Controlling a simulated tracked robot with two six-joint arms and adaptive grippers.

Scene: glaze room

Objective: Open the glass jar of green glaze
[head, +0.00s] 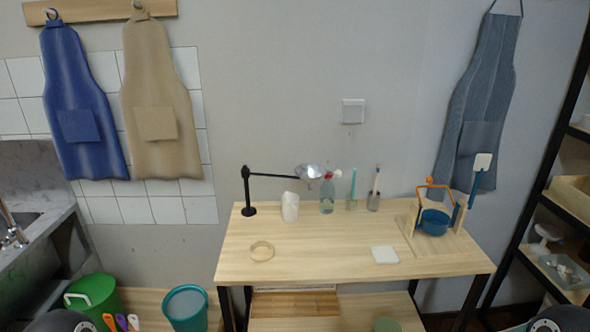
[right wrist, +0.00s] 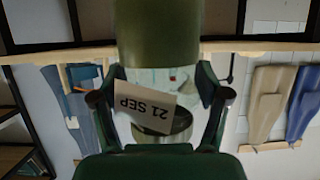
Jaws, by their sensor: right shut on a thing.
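In the right wrist view, which is upside down, a jar with olive-green contents (right wrist: 158,35) stands between the fingers of my right gripper (right wrist: 160,98). The gripper is shut on it. The part between the fingers looks like clear glass, with a white label (right wrist: 150,108) reading "21 SEP". A dark round shape (right wrist: 180,125) shows behind the label; I cannot tell whether it is a lid. My left gripper is in neither view. My right gripper is outside the head view.
The wooden table (head: 320,262) holds a black lamp (head: 247,190), a white cup (head: 290,207), a bottle (head: 327,195), a tape ring (head: 262,251), a white tile (head: 385,254) and a blue pot (head: 434,222). Its front middle is clear. A green thing (head: 387,325) shows at the bottom edge.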

